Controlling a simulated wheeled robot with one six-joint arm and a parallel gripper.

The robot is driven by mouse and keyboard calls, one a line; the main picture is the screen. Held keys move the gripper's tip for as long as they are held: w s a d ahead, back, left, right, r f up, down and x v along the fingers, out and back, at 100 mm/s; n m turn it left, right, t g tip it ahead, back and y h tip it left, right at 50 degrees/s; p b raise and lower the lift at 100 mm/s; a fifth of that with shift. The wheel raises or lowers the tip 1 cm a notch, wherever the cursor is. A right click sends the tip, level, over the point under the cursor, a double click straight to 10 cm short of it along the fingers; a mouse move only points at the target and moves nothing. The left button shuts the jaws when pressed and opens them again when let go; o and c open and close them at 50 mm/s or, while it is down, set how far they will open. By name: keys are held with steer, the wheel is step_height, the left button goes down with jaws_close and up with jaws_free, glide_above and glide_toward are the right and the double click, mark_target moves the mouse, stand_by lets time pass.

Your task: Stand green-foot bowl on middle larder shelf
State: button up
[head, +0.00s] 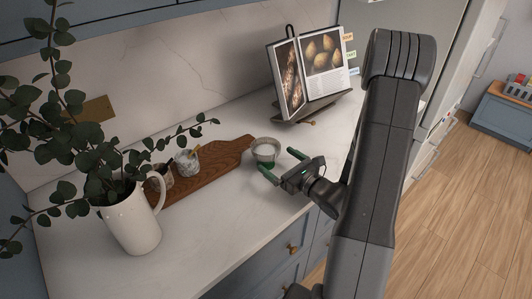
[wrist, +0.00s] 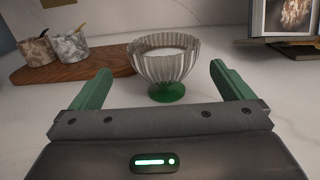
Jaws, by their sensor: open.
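The green-foot bowl (head: 265,150) stands upright on the pale counter, close to the handle end of a wooden board. In the wrist view the bowl (wrist: 167,60) shows a ribbed clear glass cup with something pale inside and a round green foot. My gripper (head: 281,164) is open with green fingers, low over the counter just in front of the bowl. In the wrist view the gripper (wrist: 160,85) has a finger to each side of the bowl's lower part, with gaps between. The middle larder shelf is not in view.
The wooden board (head: 210,173) carries small marbled pots (head: 187,162). A white jug (head: 132,222) with leafy stems stands at left. A cookbook (head: 312,70) rests on a stand at the back.

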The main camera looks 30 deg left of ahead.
mark_target(258, 145)
steer(key=shift+w+p+x, duration=0.2)
steer(key=shift+p+x, duration=1)
steer(key=shift+x, duration=2.35)
steer(key=shift+d+f, duration=0.1)
steer(key=shift+f, duration=0.1)
steer(key=shift+c, duration=0.4)
steer(key=c, duration=1.2)
steer(key=shift+r, duration=0.15)
step_height(258, 145, up, 10)
steer(key=b, duration=0.1)
